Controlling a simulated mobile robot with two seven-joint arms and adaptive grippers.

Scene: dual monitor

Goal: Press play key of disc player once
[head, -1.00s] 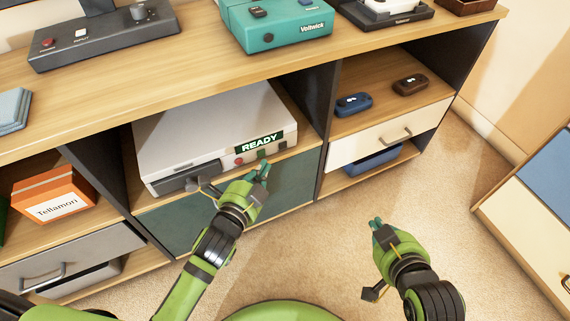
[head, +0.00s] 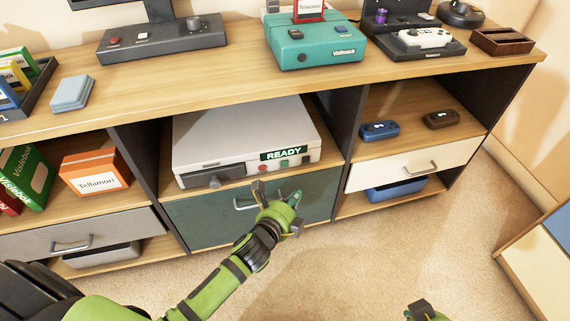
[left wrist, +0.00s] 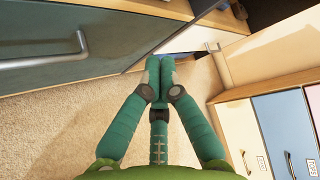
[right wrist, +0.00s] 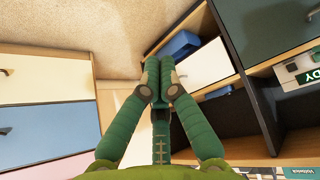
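The disc player (head: 240,132) is a flat pale grey box in the cabinet's middle compartment, with a dark disc slot at its front left. Its green display (head: 284,154) reads READY. Below the display are a red button (head: 264,167) and a green button (head: 284,164), with another dark one to their right; their symbols are too small to read. My left gripper (head: 296,197) is below and in front of these buttons, apart from them; its fingers are together and empty in the left wrist view (left wrist: 160,72). My right gripper (right wrist: 160,72) is also shut and empty, well away from the player.
A teal drawer front (head: 215,215) lies under the player. The cabinet top (head: 230,75) carries a teal console (head: 315,45), a dark control box (head: 160,38) and a white controller (head: 424,37). A cream drawer (head: 400,168) is at the right. Carpet in front is clear.

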